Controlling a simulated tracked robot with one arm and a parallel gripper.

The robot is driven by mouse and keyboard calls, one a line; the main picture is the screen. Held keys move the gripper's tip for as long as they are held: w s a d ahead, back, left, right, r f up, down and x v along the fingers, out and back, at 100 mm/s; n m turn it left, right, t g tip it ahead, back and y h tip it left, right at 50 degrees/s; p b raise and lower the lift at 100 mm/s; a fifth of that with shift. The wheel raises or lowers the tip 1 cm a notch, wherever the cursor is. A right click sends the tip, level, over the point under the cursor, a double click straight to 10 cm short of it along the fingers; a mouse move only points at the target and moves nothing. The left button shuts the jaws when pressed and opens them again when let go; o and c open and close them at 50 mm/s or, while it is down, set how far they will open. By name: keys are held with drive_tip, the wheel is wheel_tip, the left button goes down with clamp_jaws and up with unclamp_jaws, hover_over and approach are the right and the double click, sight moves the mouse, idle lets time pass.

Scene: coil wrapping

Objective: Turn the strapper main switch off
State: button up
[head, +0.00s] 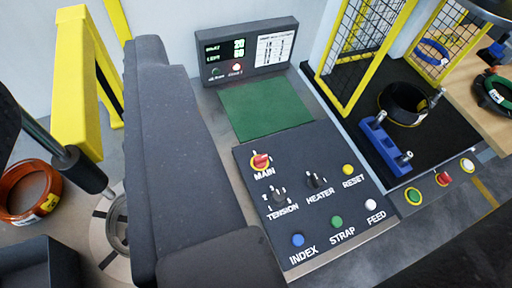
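The main switch (260,161) is a red rotary knob on a yellow ring, at the upper left of the dark control panel (290,195), above the label MAIN. Its setting marks are too small to read. The display box (245,50) behind the panel is lit, with green digits. A large dark grey form (185,150) fills the left foreground, left of the panel and apart from the switch. It looks like part of my gripper or arm. I cannot make out two separate fingertips, and nothing touches the switch.
The TENSION (278,194) and HEATER (316,180) knobs sit below and right of the switch. Blue, green, white and yellow buttons are close by. A green mat (265,107) lies behind the panel. Yellow guards (80,85) stand at left, with an orange coil (30,190) below.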

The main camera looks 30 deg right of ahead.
drive_tip(key=shift+d, duration=0.1)
drive_tip(key=m+g+p, duration=1.5)
drive_tip(key=m+p, duration=0.1)
drive_tip(key=m, duration=0.2)
hover_over(261, 157)
wheel_tip(261, 157, down, 36)
wheel_tip(261, 157, down, 13)
drive_tip(key=shift+f+p, duration=0.1)
drive_tip(key=shift+p, duration=0.3)
drive_tip(key=shift+c, duration=0.2)
